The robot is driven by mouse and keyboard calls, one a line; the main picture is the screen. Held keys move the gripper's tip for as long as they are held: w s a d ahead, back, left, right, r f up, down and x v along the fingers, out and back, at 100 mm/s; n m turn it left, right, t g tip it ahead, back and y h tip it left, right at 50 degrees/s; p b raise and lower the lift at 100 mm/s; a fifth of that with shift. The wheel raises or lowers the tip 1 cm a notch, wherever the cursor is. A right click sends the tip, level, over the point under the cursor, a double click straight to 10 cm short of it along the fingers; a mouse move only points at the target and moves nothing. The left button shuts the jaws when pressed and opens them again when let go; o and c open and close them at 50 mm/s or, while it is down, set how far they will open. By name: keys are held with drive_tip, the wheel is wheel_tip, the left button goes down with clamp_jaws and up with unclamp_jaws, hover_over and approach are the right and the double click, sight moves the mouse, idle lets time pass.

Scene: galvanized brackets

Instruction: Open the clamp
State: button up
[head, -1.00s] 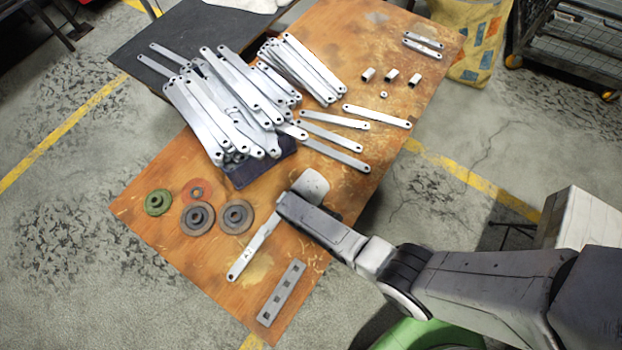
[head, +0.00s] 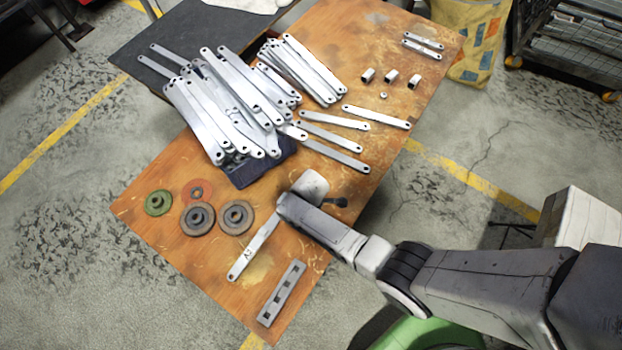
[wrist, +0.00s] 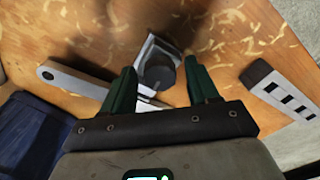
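The clamp (wrist: 160,68) shows in the wrist view as a bright metal frame with a dark round part, between and beyond my fingertips. In the head view my arm hides most of it; a dark knobbed handle (head: 338,202) sticks out right of my wrist. A flat bracket marked A2 (head: 254,250) lies on the table and runs toward the clamp; it also shows in the wrist view (wrist: 75,80). My gripper (wrist: 160,69) has its green fingers apart, one on each side of the dark part, with narrow visible gaps. Its fingertips are hidden in the head view.
A grey bar with square holes (head: 281,293) lies near the table's front edge. Round discs, including a green one (head: 158,202), lie at left. Many brackets (head: 225,100) are heaped over a dark blue bin (head: 262,172). Loose brackets and small parts lie farther back.

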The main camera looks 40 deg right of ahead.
idle(0.5)
drive_tip(key=m, duration=0.8)
drive_tip(key=shift+m, duration=0.4)
drive_tip(key=m, duration=0.9)
drive_tip(key=c, duration=0.9)
drive_tip(key=shift+c, duration=0.2)
